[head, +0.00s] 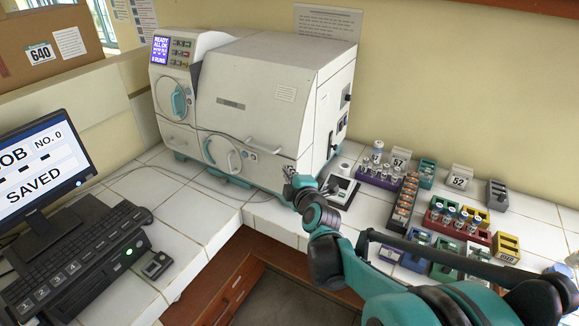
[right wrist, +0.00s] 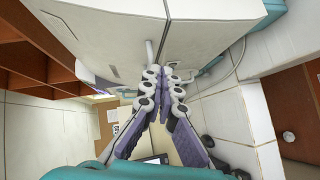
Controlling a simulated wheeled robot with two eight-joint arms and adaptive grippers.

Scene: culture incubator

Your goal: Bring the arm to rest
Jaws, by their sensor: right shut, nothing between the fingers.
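My right arm reaches in from the lower right in the head view. Its gripper (head: 289,174) is in front of the right part of the white incubator (head: 262,85), close to its lower front edge. In the right wrist view the gripper (right wrist: 165,72) has its two fingers together, with nothing between them. The incubator's pale front (right wrist: 110,30) fills the top of that view, just beyond the fingertips. I cannot tell whether the fingertips touch it. The incubator's doors look shut. My left gripper does not show.
Right of the arm, a small black-and-white device (head: 340,191) and several coloured vial racks (head: 403,205) crowd the tiled counter. A monitor (head: 40,170) reading "JOB NO. 0 SAVED" and a keyboard (head: 75,255) stand at the left. Bare tiles (head: 180,215) lie between keyboard and incubator.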

